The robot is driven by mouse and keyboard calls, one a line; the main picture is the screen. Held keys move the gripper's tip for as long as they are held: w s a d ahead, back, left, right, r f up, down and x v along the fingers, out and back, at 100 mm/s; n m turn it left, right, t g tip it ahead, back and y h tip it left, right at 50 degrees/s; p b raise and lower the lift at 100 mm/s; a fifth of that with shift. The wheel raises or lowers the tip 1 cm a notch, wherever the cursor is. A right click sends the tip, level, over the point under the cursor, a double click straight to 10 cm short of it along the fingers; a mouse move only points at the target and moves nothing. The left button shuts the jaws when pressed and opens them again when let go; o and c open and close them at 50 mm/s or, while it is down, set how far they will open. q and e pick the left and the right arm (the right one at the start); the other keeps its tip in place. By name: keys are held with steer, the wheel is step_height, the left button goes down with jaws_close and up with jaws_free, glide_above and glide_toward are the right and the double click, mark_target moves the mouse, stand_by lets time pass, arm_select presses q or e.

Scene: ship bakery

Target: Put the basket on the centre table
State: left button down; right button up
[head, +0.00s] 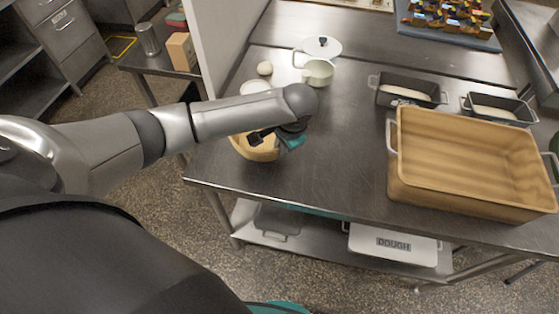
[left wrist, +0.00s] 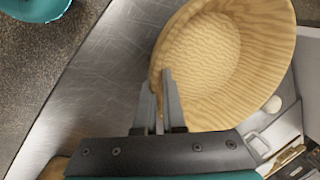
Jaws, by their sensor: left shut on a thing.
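The basket is a round, pale wooden proofing bowl with a ribbed inside. It shows in the left wrist view (left wrist: 215,60) and, partly hidden behind my gripper, in the head view (head: 262,154). My left gripper (head: 262,136) has one finger on each side of its rim, and it also shows in the left wrist view (left wrist: 159,95). The basket is over the left front part of the steel table (head: 330,160); I cannot tell whether it touches the top. My right gripper is not in view.
A large wooden box (head: 470,196) fills the table's right front, with two dark loaf tins (head: 380,96) (head: 470,108) behind it. A white cup (head: 318,73), a lid (head: 322,46) and an egg (head: 265,68) stand at the back left. The table's middle is clear.

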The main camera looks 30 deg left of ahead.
arm_select(q)
steer(key=shift+f+b, duration=0.45)
steer(key=shift+f, duration=2)
steer(key=c, duration=1)
jaws_free()
steer(key=shift+f, duration=0.15)
steer(key=shift+r, duration=0.25)
steer(key=p+v, duration=0.2)
steer(key=v, duration=1)
steer(key=shift+d+f, duration=0.1)
